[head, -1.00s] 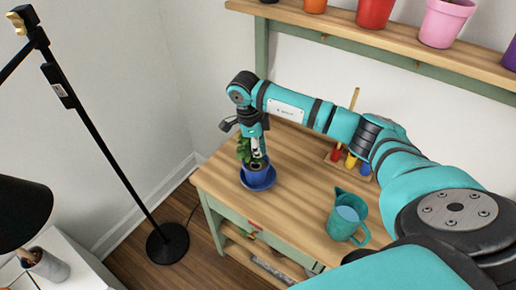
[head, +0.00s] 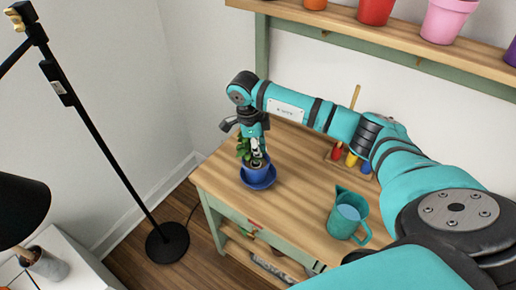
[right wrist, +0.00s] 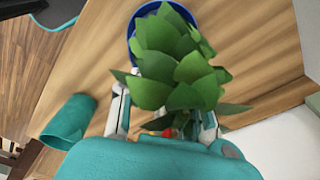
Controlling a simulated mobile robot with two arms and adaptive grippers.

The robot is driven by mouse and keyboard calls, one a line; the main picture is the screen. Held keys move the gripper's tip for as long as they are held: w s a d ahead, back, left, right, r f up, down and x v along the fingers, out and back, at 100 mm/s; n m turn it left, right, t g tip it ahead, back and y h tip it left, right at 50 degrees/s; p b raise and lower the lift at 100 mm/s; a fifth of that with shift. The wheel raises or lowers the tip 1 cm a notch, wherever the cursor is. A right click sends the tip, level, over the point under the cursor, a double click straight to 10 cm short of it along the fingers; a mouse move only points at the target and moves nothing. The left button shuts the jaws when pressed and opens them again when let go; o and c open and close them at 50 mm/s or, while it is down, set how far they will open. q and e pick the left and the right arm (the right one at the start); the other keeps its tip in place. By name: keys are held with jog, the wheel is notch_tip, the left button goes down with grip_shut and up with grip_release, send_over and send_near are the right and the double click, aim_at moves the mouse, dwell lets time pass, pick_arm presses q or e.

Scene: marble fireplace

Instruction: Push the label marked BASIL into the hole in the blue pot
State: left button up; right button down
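The blue pot (head: 257,173) stands on its blue saucer near the left end of the wooden table. A leafy green plant (head: 243,148) grows in it. In the right wrist view, the plant (right wrist: 175,65) covers the middle and only the blue rim (right wrist: 133,35) shows behind it. My right gripper (head: 257,153) points down at the plant, just above the pot. The leaves hide its fingertips in the right wrist view, so its grip is unclear. I cannot make out the BASIL label or the hole. My left gripper is out of view.
A teal jug (head: 345,214) stands at the table's front right. A rack of coloured tools (head: 350,160) is at the back. A shelf (head: 380,38) with several pots runs above. A black floor lamp (head: 110,150) stands left of the table.

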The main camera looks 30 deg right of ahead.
jog(key=shift+f+b, duration=0.6)
jog(key=shift+f, duration=0.1)
dwell(0.8)
jog(key=c, duration=1.4)
grip_release()
jog(key=shift+r, duration=0.15)
jog(key=shift+r+p, duration=1.65)
jog(key=shift+r, duration=0.75)
